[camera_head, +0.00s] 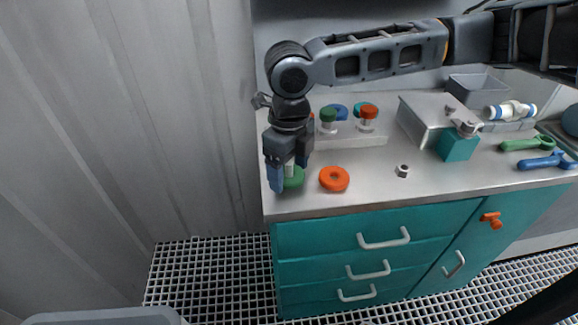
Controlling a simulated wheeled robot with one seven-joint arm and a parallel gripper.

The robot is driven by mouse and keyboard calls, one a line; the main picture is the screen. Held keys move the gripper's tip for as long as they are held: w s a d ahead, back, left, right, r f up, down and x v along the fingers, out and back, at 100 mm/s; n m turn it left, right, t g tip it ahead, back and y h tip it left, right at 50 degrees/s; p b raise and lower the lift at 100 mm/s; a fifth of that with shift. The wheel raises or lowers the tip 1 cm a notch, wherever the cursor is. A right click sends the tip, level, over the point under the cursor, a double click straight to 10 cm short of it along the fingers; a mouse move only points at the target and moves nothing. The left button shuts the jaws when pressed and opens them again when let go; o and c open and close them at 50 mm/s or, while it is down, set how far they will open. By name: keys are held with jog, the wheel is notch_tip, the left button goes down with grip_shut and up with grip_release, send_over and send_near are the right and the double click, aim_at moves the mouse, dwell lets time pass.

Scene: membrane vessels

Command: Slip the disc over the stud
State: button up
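My gripper (290,171) points down at the left end of the counter, its two fingers apart. A green disc (294,178) is at the fingertips, partly hidden by the near finger. A short pale piece, perhaps a stud, shows between the fingers above the green disc. I cannot tell whether the fingers grip either one. An orange disc with a central hole (334,179) lies flat on the counter to the right of my gripper, apart from it. Behind, a pale rack (358,141) carries white posts with green and orange tops, and a blue piece.
A hex nut (403,171) lies on the counter. Farther right are a teal block (458,146) with a metal part on top, a grey box (423,118), a grey bin (476,90), a white cylinder (511,110), and green (527,144) and blue (546,161) wrenches.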

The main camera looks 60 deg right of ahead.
jog(key=o, duration=0.3)
jog(key=shift+r, duration=0.1)
notch_tip(320, 180, up, 8)
jog(key=shift+f, duration=0.15)
dwell(0.3)
dwell(0.4)
